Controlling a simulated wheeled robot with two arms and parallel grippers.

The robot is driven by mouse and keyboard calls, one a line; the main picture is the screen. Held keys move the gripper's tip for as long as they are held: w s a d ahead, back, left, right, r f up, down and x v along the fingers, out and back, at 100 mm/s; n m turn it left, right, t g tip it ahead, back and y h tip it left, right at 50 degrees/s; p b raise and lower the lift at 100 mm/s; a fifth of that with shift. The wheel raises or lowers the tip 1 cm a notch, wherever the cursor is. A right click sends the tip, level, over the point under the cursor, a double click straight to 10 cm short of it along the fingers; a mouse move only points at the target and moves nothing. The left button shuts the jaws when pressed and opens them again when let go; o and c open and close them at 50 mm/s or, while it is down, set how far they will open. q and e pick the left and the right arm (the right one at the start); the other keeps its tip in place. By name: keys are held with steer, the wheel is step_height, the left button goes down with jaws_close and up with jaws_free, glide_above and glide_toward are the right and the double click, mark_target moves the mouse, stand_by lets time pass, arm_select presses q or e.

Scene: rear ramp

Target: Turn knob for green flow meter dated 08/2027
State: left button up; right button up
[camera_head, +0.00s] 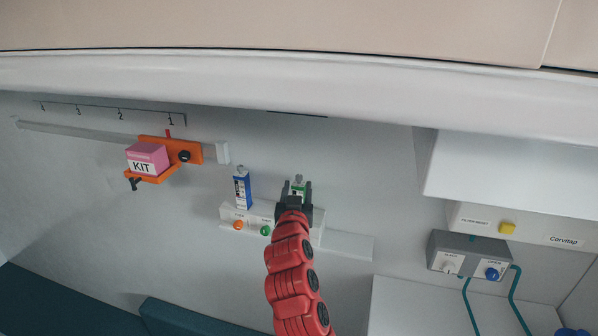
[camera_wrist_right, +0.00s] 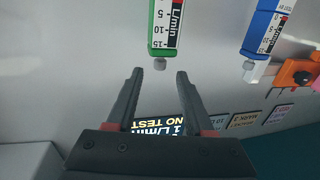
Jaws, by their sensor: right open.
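The green flow meter (camera_head: 299,184) stands on the white wall unit, partly covered by my right gripper. In the right wrist view the green flow meter (camera_wrist_right: 165,28) hangs upside down, with a scale marked L/min and a small grey knob (camera_wrist_right: 160,64) at its end. My right gripper (camera_head: 294,188) is in front of it; in the wrist view the right gripper (camera_wrist_right: 159,71) is open, with the knob close to the gap between its fingertips. No contact shows. A blue flow meter (camera_head: 242,188) stands to the left. No 08/2027 date is readable. My left gripper is out of view.
The white wall unit (camera_head: 228,214) carries an orange button (camera_head: 238,225) and a green button (camera_head: 266,230). An orange holder with a pink KIT box (camera_head: 147,158) is at left. A grey box (camera_head: 470,256) with two knobs is at right.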

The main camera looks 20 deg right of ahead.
mark_target(299, 179)
steer(key=p+x, duration=0.1)
steer(key=x, duration=0.3)
steer(key=shift+w+d, duration=0.1)
steer(key=shift+w, duration=0.05)
steer(key=shift+w+d+f+p, duration=0.1)
steer(key=shift+w+d+p, duration=0.15)
steer(key=shift+w, duration=0.4)
jaws_close()
